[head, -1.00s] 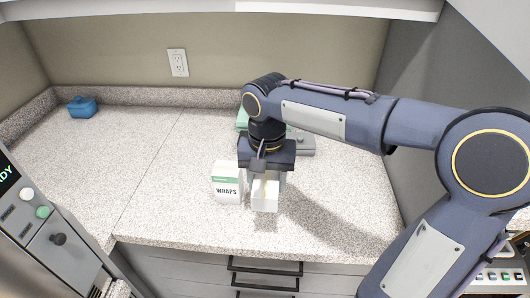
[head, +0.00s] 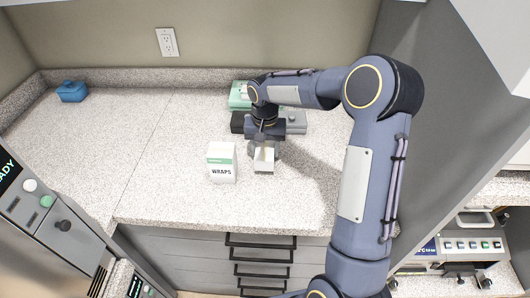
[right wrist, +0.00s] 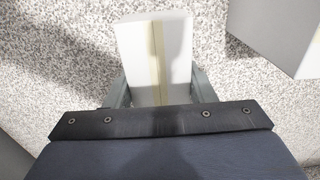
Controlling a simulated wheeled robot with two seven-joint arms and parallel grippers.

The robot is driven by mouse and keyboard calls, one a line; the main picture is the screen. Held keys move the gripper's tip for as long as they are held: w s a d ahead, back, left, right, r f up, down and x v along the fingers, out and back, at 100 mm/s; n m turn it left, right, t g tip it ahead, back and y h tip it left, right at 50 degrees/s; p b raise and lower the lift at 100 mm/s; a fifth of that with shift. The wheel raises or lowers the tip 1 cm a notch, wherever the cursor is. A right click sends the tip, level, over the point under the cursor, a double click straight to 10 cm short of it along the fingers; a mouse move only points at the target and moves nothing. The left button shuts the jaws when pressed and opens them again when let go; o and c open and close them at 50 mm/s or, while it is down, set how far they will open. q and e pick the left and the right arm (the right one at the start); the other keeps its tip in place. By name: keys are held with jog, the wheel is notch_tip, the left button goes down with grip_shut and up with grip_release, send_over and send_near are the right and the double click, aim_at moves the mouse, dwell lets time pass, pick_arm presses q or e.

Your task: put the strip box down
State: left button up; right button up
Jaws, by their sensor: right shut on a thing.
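The strip box is a small white box (head: 264,161) near the middle of the counter, right of the WRAPS box and apart from it. My right gripper (head: 265,147) points down and is shut on it. In the right wrist view the strip box (right wrist: 142,58) shows a white top with a pale yellow line, held between both fingers of the gripper (right wrist: 158,92). I cannot tell whether its underside touches the counter. My left gripper is not in view.
The white and green WRAPS box (head: 221,165) stands on the speckled counter (head: 170,190). Behind my gripper are a green item (head: 239,97) and a grey device (head: 296,123). A blue container (head: 72,92) sits far left. The counter's left part is clear.

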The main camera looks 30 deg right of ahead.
notch_tip(320, 180, down, 2)
jog(key=shift+f, duration=0.15)
jog(key=shift+f, duration=0.2)
jog(key=o, duration=0.5)
jog(key=shift+f, duration=0.1)
jog(key=o, duration=0.5)
